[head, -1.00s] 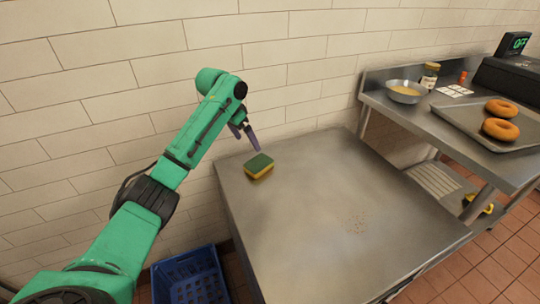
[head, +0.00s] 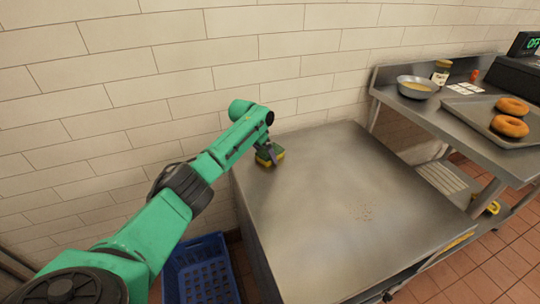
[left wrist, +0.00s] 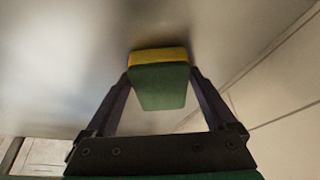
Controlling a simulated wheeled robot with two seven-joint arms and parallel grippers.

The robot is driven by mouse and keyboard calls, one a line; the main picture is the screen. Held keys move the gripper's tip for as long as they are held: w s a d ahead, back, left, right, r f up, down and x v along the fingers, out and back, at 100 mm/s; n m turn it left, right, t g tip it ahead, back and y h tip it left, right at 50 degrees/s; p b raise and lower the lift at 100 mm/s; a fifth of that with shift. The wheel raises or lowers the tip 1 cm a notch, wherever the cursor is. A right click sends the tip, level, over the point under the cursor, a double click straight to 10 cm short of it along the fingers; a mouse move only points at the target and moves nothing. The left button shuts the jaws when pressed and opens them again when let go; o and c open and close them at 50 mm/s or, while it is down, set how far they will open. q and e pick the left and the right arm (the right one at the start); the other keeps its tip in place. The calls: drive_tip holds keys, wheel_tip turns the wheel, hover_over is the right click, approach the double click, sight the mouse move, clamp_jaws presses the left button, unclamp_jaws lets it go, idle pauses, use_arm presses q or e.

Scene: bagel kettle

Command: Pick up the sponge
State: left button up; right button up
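The sponge (head: 268,156) is a small block with a green layer and a yellow layer. It rests on the metal table (head: 335,215) near its back left corner. My left gripper (head: 271,155) is down at the sponge and partly covers it in the head view. In the left wrist view the sponge (left wrist: 160,84) lies between the two fingers of my left gripper (left wrist: 160,82), one at each side. The fingers stand apart by about the sponge's width; firm contact is not clear. My right gripper is not in view.
A tiled wall stands close behind the table. A blue crate (head: 201,272) is on the floor at the table's left. At the right, a counter holds a metal bowl (head: 416,88), a jar (head: 441,72) and a tray (head: 480,118) with two bagels (head: 510,126).

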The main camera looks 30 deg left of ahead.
sight(265, 153)
use_arm(q)
drive_tip(key=c, duration=0.9)
wheel_tip(265, 153, up, 20)
drive_tip(key=shift+r+p, duration=0.1)
drive_tip(key=shift+p, duration=0.65)
